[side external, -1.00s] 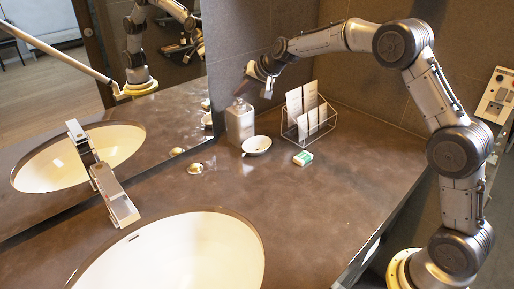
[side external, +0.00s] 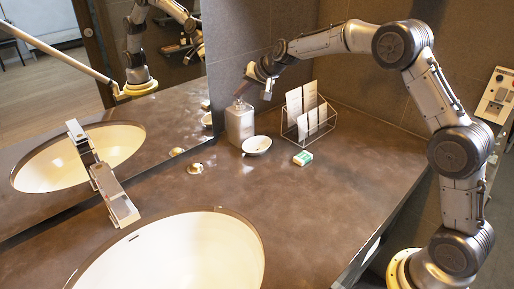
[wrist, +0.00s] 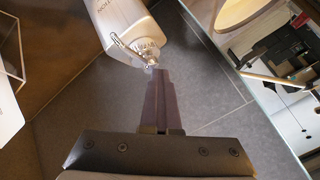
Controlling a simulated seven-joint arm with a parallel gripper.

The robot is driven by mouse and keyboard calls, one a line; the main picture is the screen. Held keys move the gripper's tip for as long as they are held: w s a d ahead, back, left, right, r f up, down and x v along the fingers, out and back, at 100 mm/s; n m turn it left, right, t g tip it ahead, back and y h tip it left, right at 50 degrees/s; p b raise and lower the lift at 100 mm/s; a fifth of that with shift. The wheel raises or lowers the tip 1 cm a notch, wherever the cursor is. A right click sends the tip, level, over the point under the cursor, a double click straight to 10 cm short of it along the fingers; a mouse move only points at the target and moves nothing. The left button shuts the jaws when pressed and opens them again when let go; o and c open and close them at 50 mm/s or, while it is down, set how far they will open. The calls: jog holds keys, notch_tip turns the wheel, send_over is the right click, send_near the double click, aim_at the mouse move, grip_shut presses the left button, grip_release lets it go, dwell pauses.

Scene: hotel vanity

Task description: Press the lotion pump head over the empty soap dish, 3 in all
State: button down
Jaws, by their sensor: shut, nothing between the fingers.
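The lotion bottle (side external: 239,123) is a pale grey, square-sided dispenser standing upright at the back of the counter, against the wall corner. In the wrist view its body (wrist: 121,20) shows at the top, with the metal pump head (wrist: 146,48) facing my fingers. The small white soap dish (side external: 257,145) sits on the counter just right of the bottle's front; whether anything lies in it is too small to tell. My gripper (side external: 241,92) is shut and empty, its fingertips (wrist: 161,72) right at the pump head. I cannot tell whether they touch it.
A wire rack with white cards (side external: 307,113) stands right of the dish. A green-and-white soap box (side external: 302,158) lies in front of it. The sink (side external: 175,255) and faucet (side external: 105,180) are at front left. A mirror lines the left wall. The counter's right side is clear.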

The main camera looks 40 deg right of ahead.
aim_at(242, 101)
jog(key=shift+s+f, duration=0.3)
jog(key=shift+f, duration=0.55)
jog(key=shift+w+r, duration=0.15)
jog(key=shift+r, duration=3.3)
jog(key=shift+r, duration=0.1)
